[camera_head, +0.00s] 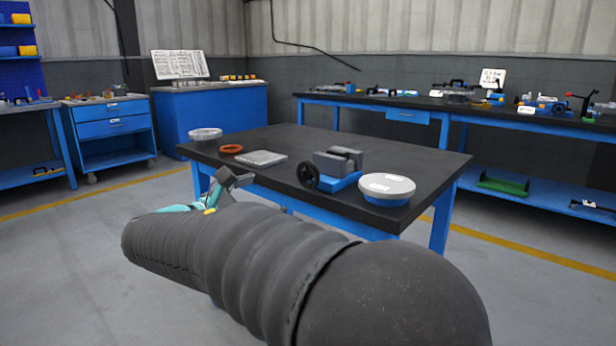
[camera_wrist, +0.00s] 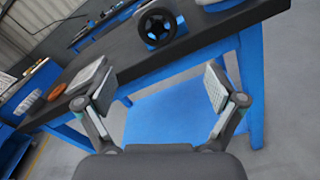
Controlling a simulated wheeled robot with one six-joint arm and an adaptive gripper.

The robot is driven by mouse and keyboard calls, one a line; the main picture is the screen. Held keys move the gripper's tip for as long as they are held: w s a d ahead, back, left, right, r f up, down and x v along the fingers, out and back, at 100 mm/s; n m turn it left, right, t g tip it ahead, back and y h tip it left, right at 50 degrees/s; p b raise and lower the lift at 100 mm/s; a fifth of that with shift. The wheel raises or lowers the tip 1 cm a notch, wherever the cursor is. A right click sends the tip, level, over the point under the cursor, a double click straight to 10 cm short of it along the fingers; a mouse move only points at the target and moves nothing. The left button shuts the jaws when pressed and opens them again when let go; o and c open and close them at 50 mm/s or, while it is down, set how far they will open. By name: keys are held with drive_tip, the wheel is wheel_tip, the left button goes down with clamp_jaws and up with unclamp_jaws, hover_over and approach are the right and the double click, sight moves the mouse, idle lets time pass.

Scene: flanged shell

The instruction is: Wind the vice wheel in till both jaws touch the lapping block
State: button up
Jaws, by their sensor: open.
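The vice (camera_head: 340,166) stands on the dark table, with a blue base and grey jaws. Its black handwheel (camera_head: 308,176) faces the table's front edge; the wheel also shows at the top of the wrist view (camera_wrist: 157,25). A grey block sits at the jaws, but I cannot tell it apart from them or see any gap. My gripper (camera_head: 224,188) is in front of the table, left of the wheel and apart from it. In the wrist view my gripper (camera_wrist: 160,90) has its two fingers wide apart with nothing between them.
On the table (camera_head: 300,140) are a grey flat plate (camera_head: 262,158), an orange ring (camera_head: 231,149), a pale round dish (camera_head: 205,134) and a large round lidded part (camera_head: 387,188) right of the vice. Benches line the walls. The floor before the table is clear.

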sight(305, 177)
drive_tip(key=x, duration=1.3)
drive_tip(key=shift+w+d+r, duration=0.1)
drive_tip(key=shift+w+r, duration=0.05)
drive_tip(key=shift+w, duration=0.2)
drive_tip(key=shift+c, duration=0.2)
drive_tip(key=shift+r, duration=0.1)
drive_tip(key=c, duration=1.1)
